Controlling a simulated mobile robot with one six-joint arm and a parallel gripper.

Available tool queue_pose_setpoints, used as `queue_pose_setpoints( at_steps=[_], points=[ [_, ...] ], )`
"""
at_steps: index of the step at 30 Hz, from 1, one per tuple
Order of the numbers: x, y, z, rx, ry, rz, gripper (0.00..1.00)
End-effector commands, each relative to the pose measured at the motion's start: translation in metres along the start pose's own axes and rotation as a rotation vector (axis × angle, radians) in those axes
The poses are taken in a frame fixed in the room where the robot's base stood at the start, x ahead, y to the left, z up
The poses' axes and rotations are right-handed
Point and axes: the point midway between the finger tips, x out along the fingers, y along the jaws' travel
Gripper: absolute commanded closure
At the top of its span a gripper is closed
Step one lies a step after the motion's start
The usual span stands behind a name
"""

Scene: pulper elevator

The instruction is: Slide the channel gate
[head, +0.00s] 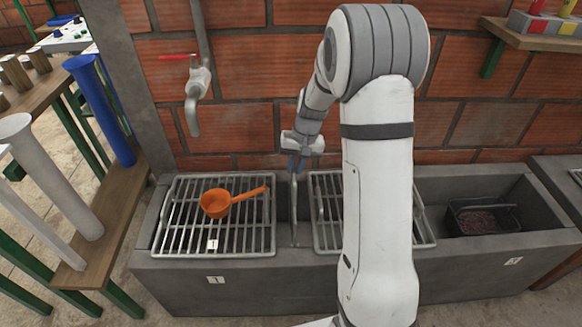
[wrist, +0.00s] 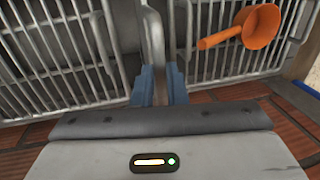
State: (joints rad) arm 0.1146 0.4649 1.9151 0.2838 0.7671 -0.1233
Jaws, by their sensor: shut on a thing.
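The channel gate (head: 294,218) is a thin grey metal piece standing upright in the gap between two metal grates of the concrete trough. Its upper end shows as a rounded grey bar (wrist: 153,45) in the wrist view. My gripper (head: 297,164) has blue fingers and points down over the gap. In the wrist view my gripper (wrist: 160,87) has its fingers on either side of the bar and is shut on it. The gate's lower edge is hidden in the channel.
An orange ladle (head: 216,202) lies on the left grate (head: 180,240); it also shows in the wrist view (wrist: 260,28). The right grate (head: 328,235) is partly behind my arm. A tap (head: 196,95) hangs on the brick wall. A dark crate (head: 483,216) sits in the right basin.

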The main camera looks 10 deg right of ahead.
Motion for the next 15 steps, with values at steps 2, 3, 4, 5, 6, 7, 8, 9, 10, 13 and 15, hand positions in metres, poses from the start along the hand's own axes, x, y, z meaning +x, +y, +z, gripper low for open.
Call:
queue_pose_setpoints(
  at_steps=[2,3,4,5,6,7,8,9,10,13,15],
  points=[
    [-0.0006,-0.0013,-0.0016,0.0,0.006,-0.002,1.0],
    [-0.0005,-0.0012,-0.0016,0.0,0.006,-0.002,1.0],
    [-0.0004,-0.0012,-0.0016,0.0,0.006,-0.002,0.87],
    [-0.0003,-0.0012,-0.0016,0.0,0.006,-0.002,0.84],
    [-0.0002,-0.0011,-0.0015,0.0,0.006,-0.002,0.81],
    [0.0,-0.0009,-0.0014,0.0,0.005,-0.002,0.79],
    [0.0001,-0.0008,-0.0012,0.0,0.005,-0.001,0.76],
    [0.0002,-0.0006,-0.0011,0.0,0.004,-0.001,0.73],
    [0.0003,-0.0005,-0.001,0.0,0.004,-0.001,0.71],
    [0.0006,-0.0002,-0.0008,0.0,0.003,-0.001,0.66],
    [0.0008,-0.0001,-0.0007,0.0,0.003,-0.001,0.66]
  ],
)
